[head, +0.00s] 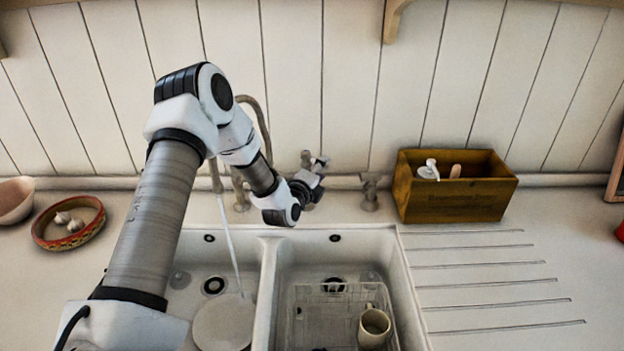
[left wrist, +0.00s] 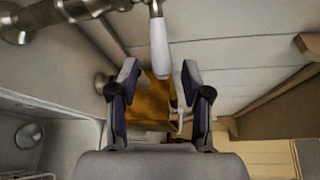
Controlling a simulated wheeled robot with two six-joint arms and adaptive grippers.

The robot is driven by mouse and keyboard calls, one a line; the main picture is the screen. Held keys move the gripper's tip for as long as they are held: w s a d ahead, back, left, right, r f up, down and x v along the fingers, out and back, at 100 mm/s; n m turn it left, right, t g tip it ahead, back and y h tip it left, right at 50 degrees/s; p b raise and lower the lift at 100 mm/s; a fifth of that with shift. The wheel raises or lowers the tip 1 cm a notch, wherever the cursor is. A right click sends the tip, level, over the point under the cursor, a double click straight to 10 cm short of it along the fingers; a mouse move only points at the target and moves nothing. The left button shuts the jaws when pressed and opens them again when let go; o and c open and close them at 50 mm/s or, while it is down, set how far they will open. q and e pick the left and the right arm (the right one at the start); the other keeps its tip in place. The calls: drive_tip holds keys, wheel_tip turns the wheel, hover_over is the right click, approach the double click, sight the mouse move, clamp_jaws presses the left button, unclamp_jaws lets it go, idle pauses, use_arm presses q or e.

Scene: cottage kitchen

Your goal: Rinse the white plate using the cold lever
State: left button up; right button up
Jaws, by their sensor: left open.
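The white plate (head: 224,324) lies in the left sink basin, partly cut off by the lower picture edge. A thin water stream (head: 231,250) falls from the tap into that basin and reaches the plate's upper right edge. My left gripper (head: 308,187) is beside the tap at the back of the sink. In the left wrist view its fingers (left wrist: 160,76) are open, one on each side of a white lever handle (left wrist: 160,45), with gaps visible. I cannot tell if this is the cold lever. The arm and gripper hide much of the tap in the head view.
A wire rack (head: 305,318) and a mug (head: 374,326) are in the right basin. A wooden box (head: 457,205) stands behind the clear draining grooves. A small metal fitting (head: 370,193) stands left of it. A patterned bowl (head: 68,242) with garlic is at far left.

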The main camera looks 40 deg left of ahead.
use_arm(q)
drive_tip(key=v, duration=0.9)
drive_tip(key=shift+s, duration=0.2)
